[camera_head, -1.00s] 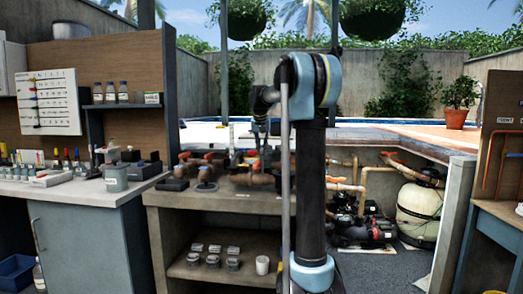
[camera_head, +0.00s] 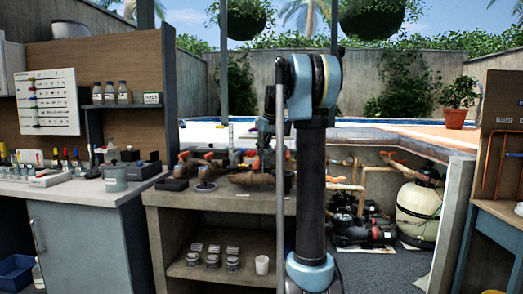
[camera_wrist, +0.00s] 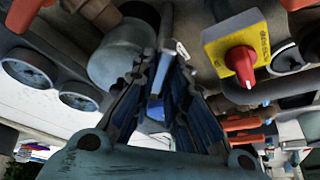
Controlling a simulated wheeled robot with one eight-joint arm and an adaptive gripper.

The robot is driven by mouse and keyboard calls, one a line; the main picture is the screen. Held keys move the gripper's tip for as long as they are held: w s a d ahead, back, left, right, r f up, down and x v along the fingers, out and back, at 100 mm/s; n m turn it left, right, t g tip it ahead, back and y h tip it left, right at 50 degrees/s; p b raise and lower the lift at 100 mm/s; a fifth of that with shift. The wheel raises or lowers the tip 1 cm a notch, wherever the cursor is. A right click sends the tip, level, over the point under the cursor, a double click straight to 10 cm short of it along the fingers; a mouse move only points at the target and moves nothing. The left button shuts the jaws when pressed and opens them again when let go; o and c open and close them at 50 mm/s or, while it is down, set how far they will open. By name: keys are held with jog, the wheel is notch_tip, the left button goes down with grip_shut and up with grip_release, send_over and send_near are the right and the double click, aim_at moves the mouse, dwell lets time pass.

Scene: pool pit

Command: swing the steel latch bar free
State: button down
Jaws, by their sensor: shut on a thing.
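In the wrist view, my gripper (camera_wrist: 165,82) has its two fingers close together around a narrow grey bar (camera_wrist: 165,35), which seems to be the steel latch bar. The bar runs between the fingers, beside a grey rounded housing (camera_wrist: 115,55); its ends and pivot are hidden. In the head view, my gripper (camera_head: 264,152) is low over the pipework on the concrete bench. My own arm hides part of that spot, and the latch bar cannot be made out there.
A yellow plate with a red rotary knob (camera_wrist: 238,62) sits right of the fingers in the wrist view. Two round gauges (camera_wrist: 28,68) lie left. Orange-handled pipework (camera_wrist: 245,135) crowds the right. In the head view, brown pipes (camera_head: 250,180) lie on the bench (camera_head: 215,200).

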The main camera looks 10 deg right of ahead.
jog(key=n, duration=0.2)
jog(key=n+g+y, duration=0.1)
jog(key=n, duration=0.1)
jog(key=shift+w+d+n+y, duration=0.15)
jog(key=shift+d+n+y, duration=0.05)
jog(key=shift+n+y, duration=0.1)
jog(key=n, duration=0.2)
jog(key=n+g, duration=0.1)
jog(key=n, duration=0.1)
jog(key=shift+w+n+g+y, duration=0.1)
jog(key=shift+n+g+y, duration=0.2)
jog(key=c, duration=1.6)
grip_release()
jog(key=shift+r, duration=0.15)
jog(key=v, duration=1.1)
jog(key=shift+d+r, duration=0.3)
